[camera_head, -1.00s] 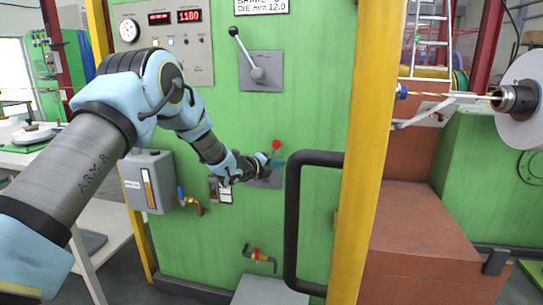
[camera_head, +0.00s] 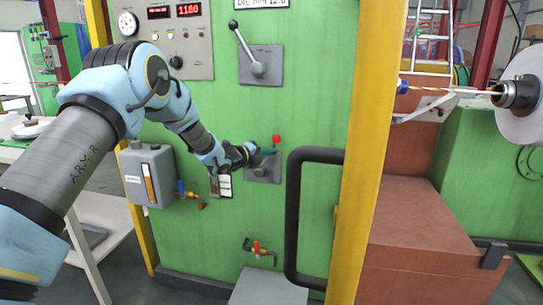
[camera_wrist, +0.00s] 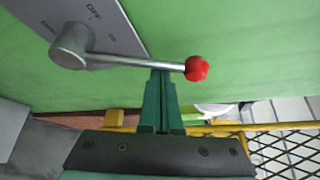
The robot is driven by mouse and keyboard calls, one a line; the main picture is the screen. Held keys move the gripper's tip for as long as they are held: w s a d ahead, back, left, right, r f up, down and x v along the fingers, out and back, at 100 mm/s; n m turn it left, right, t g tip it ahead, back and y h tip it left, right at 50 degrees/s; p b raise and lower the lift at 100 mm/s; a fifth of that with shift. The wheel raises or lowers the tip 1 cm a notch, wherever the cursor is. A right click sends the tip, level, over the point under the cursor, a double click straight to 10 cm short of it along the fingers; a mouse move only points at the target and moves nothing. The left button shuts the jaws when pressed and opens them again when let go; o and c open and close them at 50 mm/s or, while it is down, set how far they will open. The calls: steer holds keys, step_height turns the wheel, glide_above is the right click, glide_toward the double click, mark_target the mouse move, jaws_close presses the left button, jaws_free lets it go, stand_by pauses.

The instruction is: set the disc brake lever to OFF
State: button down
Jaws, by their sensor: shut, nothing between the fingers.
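The red-knobbed lever (camera_head: 276,140) sits on a grey plate (camera_head: 264,174) on the green cabinet and points up and slightly right. In the wrist view its silver shaft (camera_wrist: 135,61) runs right from a round hub to the red ball (camera_wrist: 197,68). The plate there (camera_wrist: 105,20) shows OFF and ON; the shaft lies nearer ON. A third label is unreadable. My gripper (camera_head: 268,151) is just below the knob. Its teal fingers (camera_wrist: 163,75) are shut and empty, with tips at the shaft near the ball; contact is unclear.
A black-knobbed lever (camera_head: 246,48) is mounted above. A black bent pipe (camera_head: 292,220) and yellow post (camera_head: 365,150) stand close on the right. A grey box (camera_head: 147,175) and a brass valve (camera_head: 190,196) are on the left. A red-handled valve (camera_head: 258,248) is below.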

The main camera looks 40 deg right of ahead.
steer(key=shift+w+a+r+n+b, duration=0.15)
steer(key=shift+w+n+b, duration=0.2)
steer(key=shift+b, duration=0.15)
steer(key=w+a+n+h+b, duration=0.4)
steer(key=w+n+b, duration=0.3)
steer(key=b, duration=0.5)
steer(key=shift+a+n+t+h, duration=0.25)
steer(key=shift+n+t+h, duration=0.05)
steer(key=shift+n+h, duration=0.25)
steer(key=shift+b, duration=0.3)
